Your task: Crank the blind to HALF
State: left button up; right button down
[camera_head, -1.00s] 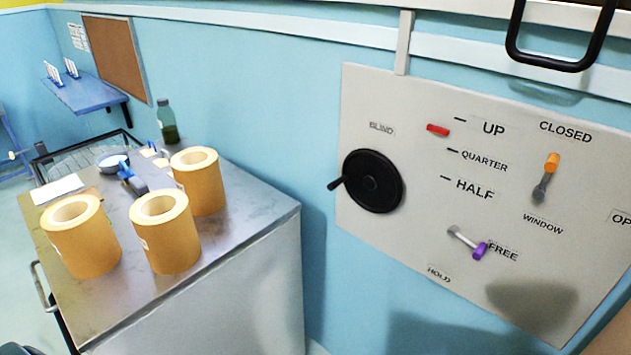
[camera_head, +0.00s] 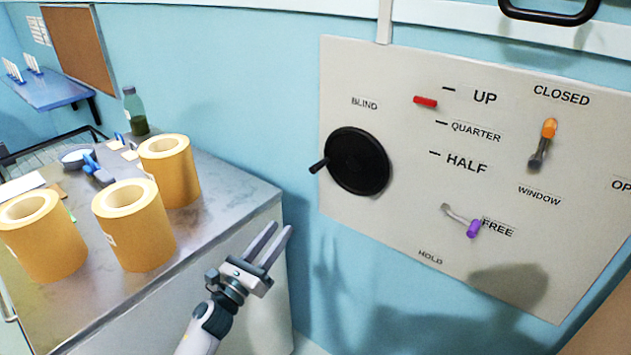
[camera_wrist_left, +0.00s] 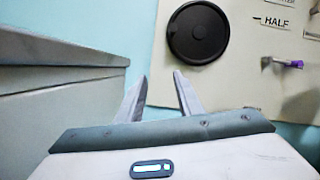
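The black blind crank wheel (camera_head: 358,161) is on the pale wall panel, with its handle knob (camera_head: 319,165) sticking out at the left. It also shows in the left wrist view (camera_wrist_left: 198,32), ahead of the fingers. The red blind marker (camera_head: 425,101) stands beside UP, above the QUARTER and HALF (camera_head: 466,163) labels. The purple-tipped lever (camera_head: 473,228) points to FREE, with HOLD at its lower left. My left gripper (camera_head: 276,246) is open and empty, below and left of the wheel, apart from it. My right gripper is not in view.
A metal-topped cabinet (camera_head: 221,207) at the left carries several kraft rolls (camera_head: 135,226) and a green bottle (camera_head: 135,111). Its right edge is close to my left gripper. An orange-tipped window lever (camera_head: 548,129) points to CLOSED. A black bar handle (camera_head: 548,14) is at the top.

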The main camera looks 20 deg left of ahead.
aim_at(316, 169)
pick_arm(q)
jog(key=r+m, duration=0.1)
jog(key=r, duration=0.1)
jog(key=r+m+h, duration=0.1)
jog(key=r, duration=0.1)
jog(key=s+d+r+m+h, duration=0.1)
jog(key=m, duration=0.1)
jog(key=shift+r+t, duration=0.3)
jog(key=shift+r, duration=0.1)
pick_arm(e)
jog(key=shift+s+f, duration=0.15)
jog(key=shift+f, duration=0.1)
pick_arm(q)
jog(key=shift+w, duration=0.2)
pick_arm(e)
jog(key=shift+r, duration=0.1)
